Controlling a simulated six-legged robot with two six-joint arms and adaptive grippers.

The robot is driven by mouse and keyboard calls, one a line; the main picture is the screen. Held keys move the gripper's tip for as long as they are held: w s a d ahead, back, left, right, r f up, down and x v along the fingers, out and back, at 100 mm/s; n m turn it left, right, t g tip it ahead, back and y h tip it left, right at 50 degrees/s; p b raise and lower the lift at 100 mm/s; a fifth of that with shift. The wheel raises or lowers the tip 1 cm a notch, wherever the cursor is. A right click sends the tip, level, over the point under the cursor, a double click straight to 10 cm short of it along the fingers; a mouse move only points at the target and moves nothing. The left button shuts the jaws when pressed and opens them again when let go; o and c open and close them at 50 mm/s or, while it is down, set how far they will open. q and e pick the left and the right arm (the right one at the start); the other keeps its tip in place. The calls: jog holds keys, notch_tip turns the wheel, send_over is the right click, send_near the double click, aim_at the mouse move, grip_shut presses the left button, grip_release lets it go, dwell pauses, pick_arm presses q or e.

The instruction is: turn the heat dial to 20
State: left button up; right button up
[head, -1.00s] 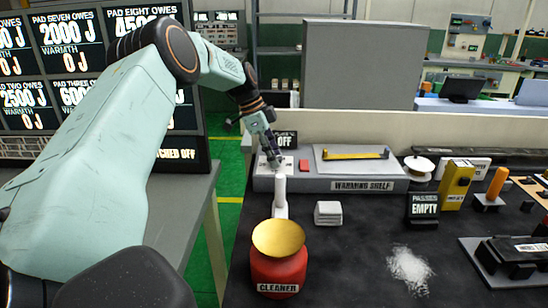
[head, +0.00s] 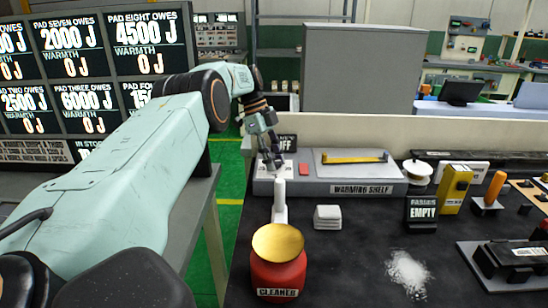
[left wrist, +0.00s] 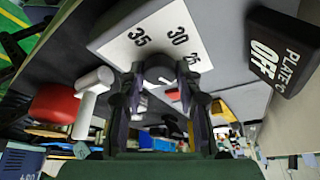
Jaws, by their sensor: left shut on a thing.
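The heat dial's white scale (left wrist: 150,38) shows the numbers 35, 30 and 25 in the left wrist view. In the head view the scale (head: 288,172) is a small white patch on the left end of the warming shelf. My left gripper (head: 273,163) is at the dial. In the left wrist view its two fingers (left wrist: 160,80) are closed in on the dial knob, which they mostly hide, so I cannot read its setting. A black sign (head: 287,142) reads OFF; in the left wrist view the sign (left wrist: 275,50) reads PLATE °C OFF. My right gripper is not in view.
The grey warming shelf (head: 360,187) carries a red block (head: 305,169) and a yellow bar (head: 352,158). The black bench is clear around white powder (head: 407,270).

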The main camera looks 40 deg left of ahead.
pick_arm(q)
jog(key=shift+w+a+r, duration=0.1)
jog(key=shift+a+r, duration=0.05)
jog(key=shift+r, duration=0.05)
jog(key=o, duration=1.1)
jog(key=shift+o, duration=0.2)
jog(key=shift+f, duration=0.1)
jog(key=shift+n, duration=0.3)
